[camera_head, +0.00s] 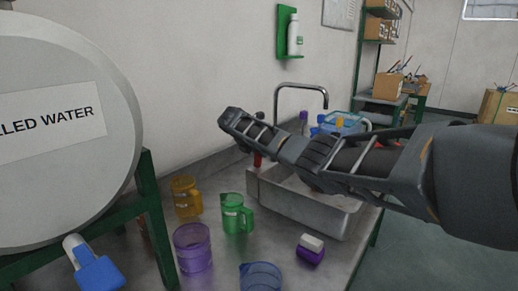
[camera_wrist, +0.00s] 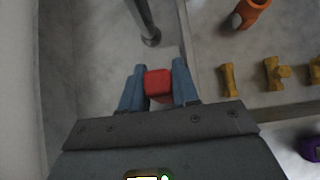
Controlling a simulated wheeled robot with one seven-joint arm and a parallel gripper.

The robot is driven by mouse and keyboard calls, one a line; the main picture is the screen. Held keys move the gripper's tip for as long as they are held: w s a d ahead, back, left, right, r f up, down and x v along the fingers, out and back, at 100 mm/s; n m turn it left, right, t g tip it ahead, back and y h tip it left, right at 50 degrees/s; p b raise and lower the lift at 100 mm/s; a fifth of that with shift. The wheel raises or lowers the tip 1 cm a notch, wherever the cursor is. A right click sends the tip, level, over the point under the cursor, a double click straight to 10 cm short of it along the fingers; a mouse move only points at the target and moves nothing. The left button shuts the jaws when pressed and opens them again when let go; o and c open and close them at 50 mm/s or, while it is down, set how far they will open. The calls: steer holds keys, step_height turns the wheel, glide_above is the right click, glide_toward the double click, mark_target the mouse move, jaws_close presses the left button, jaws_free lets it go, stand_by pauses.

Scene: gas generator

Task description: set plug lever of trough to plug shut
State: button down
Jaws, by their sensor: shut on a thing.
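The trough (camera_head: 305,207) is a grey metal sink at the back of the bench, partly covered by my arm. A red plug lever handle (camera_head: 258,159) shows at its back left corner, under my wrist. In the wrist view the red lever (camera_wrist: 158,84) lies between the two blue fingers of my gripper (camera_wrist: 159,86), which are shut on it. My gripper's fingertips are hidden in the head view. The lower part of the lever and the plug itself are hidden, so its setting cannot be told.
A curved tap (camera_head: 302,87) rises behind the trough. Yellow fittings (camera_wrist: 272,72) and an orange piece (camera_wrist: 250,12) lie inside the trough. Green (camera_head: 236,214), purple (camera_head: 192,248) and amber (camera_head: 186,196) jugs stand in front. A large water drum (camera_head: 62,165) fills the left.

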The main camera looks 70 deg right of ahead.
steer(key=shift+w+a+r+h+p, duration=0.15)
steer(key=shift+a+h+p, duration=0.25)
steer(key=shift+h+p, duration=0.3)
steer(key=c, duration=0.9)
jaws_free()
steer(key=shift+a, duration=0.1)
steer(key=shift+v, duration=3.8)
